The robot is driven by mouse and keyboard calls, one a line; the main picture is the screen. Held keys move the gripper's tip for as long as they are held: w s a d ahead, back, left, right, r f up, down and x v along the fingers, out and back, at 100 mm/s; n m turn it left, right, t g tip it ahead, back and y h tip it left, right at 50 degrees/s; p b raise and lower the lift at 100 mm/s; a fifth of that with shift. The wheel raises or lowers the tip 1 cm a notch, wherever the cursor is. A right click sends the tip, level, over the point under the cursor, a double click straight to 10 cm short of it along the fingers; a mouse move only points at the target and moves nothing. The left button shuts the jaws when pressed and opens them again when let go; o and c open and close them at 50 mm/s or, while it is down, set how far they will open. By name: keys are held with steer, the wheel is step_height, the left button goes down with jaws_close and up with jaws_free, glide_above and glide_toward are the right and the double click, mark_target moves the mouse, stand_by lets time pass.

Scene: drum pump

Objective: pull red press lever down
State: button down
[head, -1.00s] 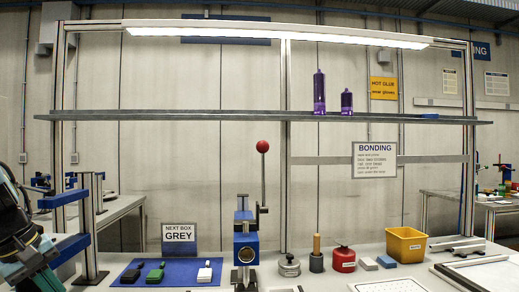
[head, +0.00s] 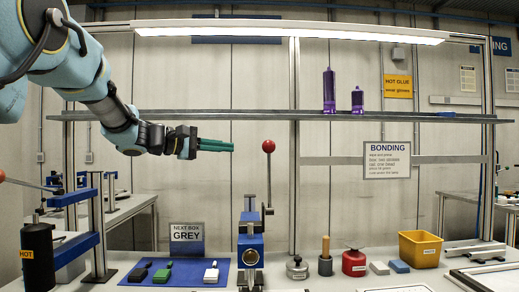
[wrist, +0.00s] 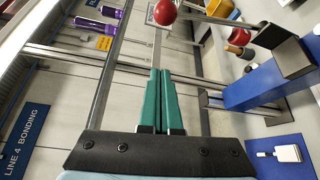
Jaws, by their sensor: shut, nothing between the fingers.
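The press lever stands upright in the head view, with a red ball knob (head: 268,146) on top of a metal rod (head: 269,182) that rises from the blue press (head: 250,243). My gripper (head: 233,147) is shut and empty, pointing right at about the height of the knob. Its green fingertips appear a short gap to the left of the knob. In the wrist view the closed green fingers (wrist: 160,74) point toward the red knob (wrist: 165,12) at the top edge, apart from it. The blue press column (wrist: 265,88) lies at the right there.
A blue mat (head: 140,275) with several small tools lies left of the press. A shelf (head: 250,115) with purple bottles runs above my gripper. Right of the press stand a red pot (head: 354,263) and a yellow bin (head: 420,249). A blue clamp stand (head: 75,245) is at the left.

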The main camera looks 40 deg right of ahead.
mark_target(269, 174)
steer(key=s+d+p, duration=0.5)
steer(key=d+p, duration=0.2)
steer(key=d, duration=0.1)
steer(key=shift+f, duration=0.15)
stand_by(0.4)
steer(key=shift+s+a+f+b, duration=0.1)
steer(key=shift+a+b, duration=0.05)
steer(key=shift+b, duration=0.5)
steer(key=shift+s+a+b, duration=0.2)
steer(key=shift+s+b, duration=0.1)
steer(key=shift+b, duration=0.7)
